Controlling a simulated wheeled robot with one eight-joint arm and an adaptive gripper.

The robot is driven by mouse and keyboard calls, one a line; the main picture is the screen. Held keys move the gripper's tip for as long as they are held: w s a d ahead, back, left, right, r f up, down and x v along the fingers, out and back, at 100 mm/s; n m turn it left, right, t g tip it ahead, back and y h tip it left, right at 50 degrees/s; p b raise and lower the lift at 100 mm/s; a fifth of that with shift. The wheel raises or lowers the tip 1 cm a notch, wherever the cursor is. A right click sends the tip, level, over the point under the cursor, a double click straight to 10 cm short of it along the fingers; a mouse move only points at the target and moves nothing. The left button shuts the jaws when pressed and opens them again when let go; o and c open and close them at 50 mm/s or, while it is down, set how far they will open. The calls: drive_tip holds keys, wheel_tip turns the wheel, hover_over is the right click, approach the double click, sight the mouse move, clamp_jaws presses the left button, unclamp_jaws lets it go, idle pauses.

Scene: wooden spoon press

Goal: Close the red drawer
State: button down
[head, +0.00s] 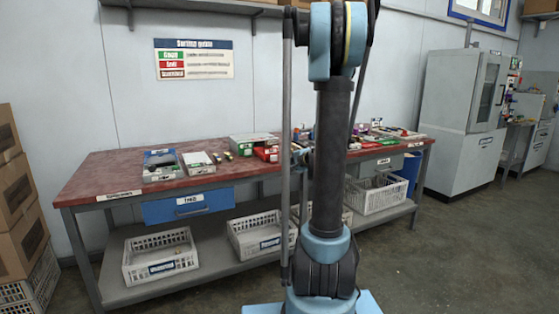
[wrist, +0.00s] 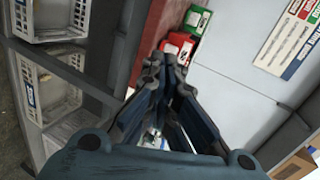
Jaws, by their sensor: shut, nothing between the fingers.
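I see no red drawer front in either view; my arm column hides part of the workbench in the head view. A blue drawer (head: 190,207) with a white label sits under the left part of the red-topped bench (head: 105,174).
White crates (head: 160,258) stand on the bench's lower shelf, also in the wrist view (wrist: 60,98). A sorting sign (head: 194,59) hangs on the wall. Cardboard boxes (head: 20,215) stack at left. Floor (head: 460,240) at right is clear.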

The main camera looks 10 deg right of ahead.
sight(280, 165)
drive_tip(key=shift+m+t, duration=0.3)
drive_tip(key=shift+m, duration=0.4)
drive_tip(key=shift+w+a+f, duration=0.25)
drive_tip(key=shift+w+f, duration=0.25)
drive_tip(key=shift+w, duration=2.2)
drive_tip(key=shift+w+a+f, duration=0.25)
drive_tip(key=shift+w+f, duration=0.3)
drive_tip(key=shift+w, duration=2.2)
drive_tip(key=shift+w+a+f, duration=0.25)
drive_tip(key=shift+w+f, duration=0.25)
drive_tip(key=shift+w, duration=2.2)
